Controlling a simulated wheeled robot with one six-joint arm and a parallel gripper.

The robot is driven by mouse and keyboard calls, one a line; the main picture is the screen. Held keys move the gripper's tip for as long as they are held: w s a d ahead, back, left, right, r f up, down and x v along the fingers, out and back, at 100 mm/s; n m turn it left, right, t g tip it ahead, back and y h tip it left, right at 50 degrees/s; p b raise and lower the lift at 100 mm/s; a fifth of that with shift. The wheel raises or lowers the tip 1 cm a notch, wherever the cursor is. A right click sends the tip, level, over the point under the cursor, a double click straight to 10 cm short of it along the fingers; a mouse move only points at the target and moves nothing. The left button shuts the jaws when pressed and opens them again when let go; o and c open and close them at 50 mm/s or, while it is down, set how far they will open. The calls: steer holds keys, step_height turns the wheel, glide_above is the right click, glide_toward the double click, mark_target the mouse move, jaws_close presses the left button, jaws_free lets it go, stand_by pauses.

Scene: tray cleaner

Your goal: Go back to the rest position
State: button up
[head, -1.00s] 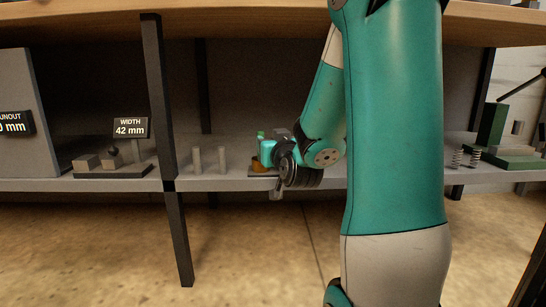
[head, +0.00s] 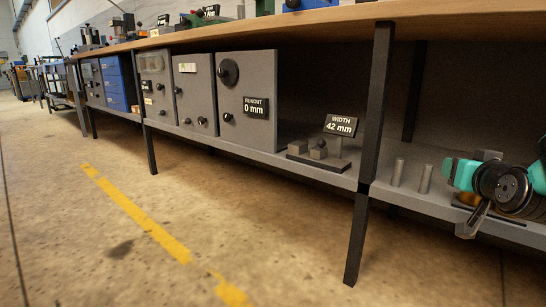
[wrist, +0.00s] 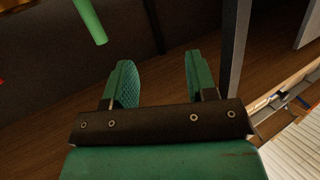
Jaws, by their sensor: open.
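My gripper (head: 466,168) shows at the right edge of the head view, at the lower grey shelf under the bench, with teal fingers and a dark round wrist. In the wrist view my gripper (wrist: 160,72) has its two green fingers well apart. Nothing is between them. The rest of my arm is cut off by the right edge of the head view.
Two grey pegs (head: 411,176) stand on the shelf just left of my gripper. A "WIDTH 42 mm" sign (head: 341,125) and a black bench leg (head: 374,150) are further left. A green rod (wrist: 90,20) shows in the wrist view. The floor in front is clear.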

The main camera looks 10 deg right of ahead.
steer(key=a+r+n+g+y+p, duration=0.1)
steer(key=a+r+n+y+p, duration=0.15)
steer(key=a, duration=0.45)
steer(key=a+r+n+g+y+p, duration=0.1)
steer(key=a+r+g+y+p, duration=0.1)
steer(key=a+r+y+p, duration=0.35)
steer(key=s+a+r+n+g+y+p, duration=0.1)
steer(key=s+a+r+n+g+p, duration=0.15)
steer(key=s+a, duration=0.4)
steer(key=s+a+r+n+g+y+p, duration=0.1)
steer(key=s+a+n+g+p, duration=0.2)
steer(key=a, duration=0.6)
steer(key=s+a+r+n+g+p, duration=0.35)
steer(key=s+r+g+p, duration=0.3)
steer(key=s, duration=0.45)
step_height(320, 180, up, 36)
steer(key=p, duration=3.6)
steer(key=shift+a+t, duration=0.2)
steer(key=shift+t, duration=0.1)
steer(key=shift+f, duration=0.1)
